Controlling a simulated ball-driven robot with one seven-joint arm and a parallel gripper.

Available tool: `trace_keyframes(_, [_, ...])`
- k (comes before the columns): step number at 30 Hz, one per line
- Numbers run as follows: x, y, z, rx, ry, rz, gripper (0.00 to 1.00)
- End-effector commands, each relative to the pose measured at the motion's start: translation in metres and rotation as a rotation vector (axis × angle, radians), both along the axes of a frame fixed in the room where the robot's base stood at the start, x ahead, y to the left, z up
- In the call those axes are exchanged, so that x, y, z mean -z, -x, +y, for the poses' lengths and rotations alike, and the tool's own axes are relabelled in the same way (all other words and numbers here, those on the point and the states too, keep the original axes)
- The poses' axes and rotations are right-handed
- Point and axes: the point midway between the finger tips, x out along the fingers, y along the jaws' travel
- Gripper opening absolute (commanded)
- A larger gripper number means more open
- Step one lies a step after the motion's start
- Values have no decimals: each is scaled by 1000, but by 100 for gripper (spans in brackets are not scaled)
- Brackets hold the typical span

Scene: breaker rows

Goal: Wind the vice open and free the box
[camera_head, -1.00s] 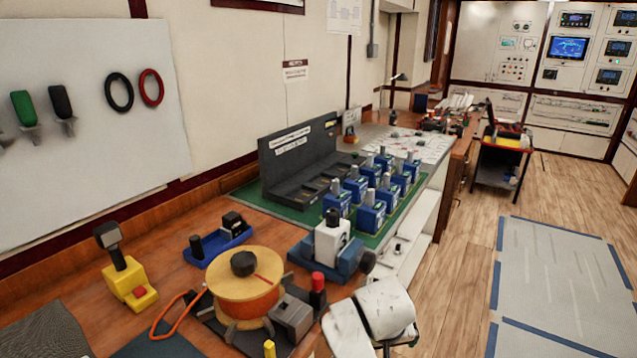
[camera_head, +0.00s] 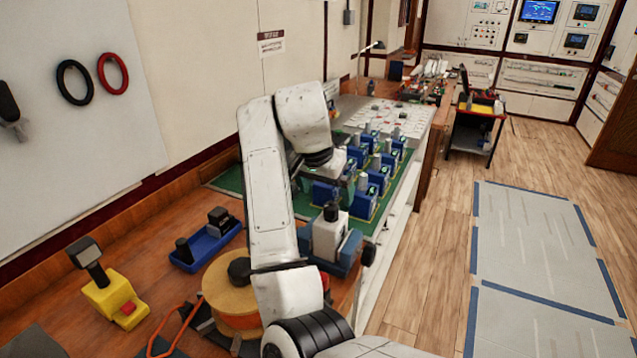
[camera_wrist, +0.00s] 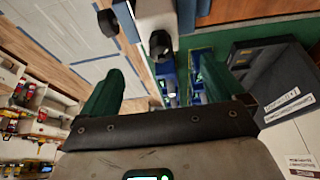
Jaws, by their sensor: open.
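The white box (camera_head: 328,236) with a black knob on top sits upright between the jaws of the blue vice (camera_head: 346,254). The vice's dark round handle (camera_head: 368,255) sticks out at its right. In the wrist view the box (camera_wrist: 152,10) is at the top, its black knob (camera_wrist: 160,45) toward me, with the vice handle (camera_wrist: 107,22) to its left. My gripper (camera_wrist: 160,88) is open and empty, its green fingers spread apart and clear of box and handle. In the head view my arm hides most of the gripper, above the blue breakers.
Several blue breakers (camera_head: 378,178) stand in rows on a green mat behind the vice. A wooden spool (camera_head: 220,285), a blue tray (camera_head: 205,246) and a yellow device (camera_head: 113,303) occupy the bench to the left. The floor (camera_head: 425,270) to the right is clear.

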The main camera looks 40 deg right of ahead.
Motion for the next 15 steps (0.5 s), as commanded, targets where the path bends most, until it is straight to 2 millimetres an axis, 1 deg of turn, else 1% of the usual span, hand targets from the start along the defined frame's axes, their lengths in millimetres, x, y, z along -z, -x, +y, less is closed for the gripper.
trace_keyframes(8, [3, 0, -1, -2, 0, 1, 96])
trace_keyframes(11, [10, -1, -4, -1, 0, 2, 96])
trace_keyframes(15, [29, -3, -11, -3, 1, 4, 96])
